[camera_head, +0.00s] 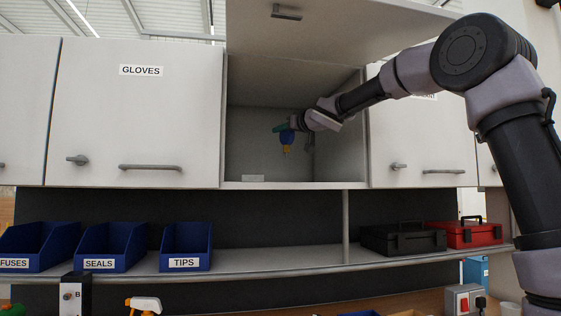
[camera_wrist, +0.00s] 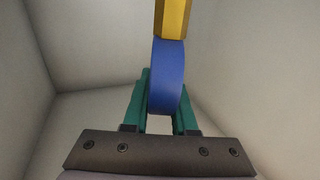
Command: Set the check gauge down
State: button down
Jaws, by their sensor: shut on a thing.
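The check gauge (camera_head: 287,139), blue with a yellow-gold lower end, is held inside the open wall cabinet (camera_head: 248,120). My gripper (camera_head: 281,128) has green fingers and is shut on the gauge's blue part. In the wrist view the blue round body (camera_wrist: 168,78) sits between the two green fingers of my gripper (camera_wrist: 163,95). The gold stem (camera_wrist: 172,18) points away from the fingers there and hangs downward in the head view. The gauge is in the air, above and apart from the cabinet floor (camera_head: 300,185).
A small pale block or card (camera_head: 253,178) stands at the cabinet floor's front left. The raised door (camera_head: 330,25) is overhead. Closed cabinets flank the opening, including GLOVES (camera_head: 140,110). Blue bins (camera_head: 186,246) and black and red cases (camera_head: 403,239) stand on the shelf below.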

notch_tip(320, 180, down, 8)
dwell(0.6)
jog(key=c, duration=0.7)
grip_release()
jog(key=v, duration=1.2)
jog(key=shift+r, duration=0.1)
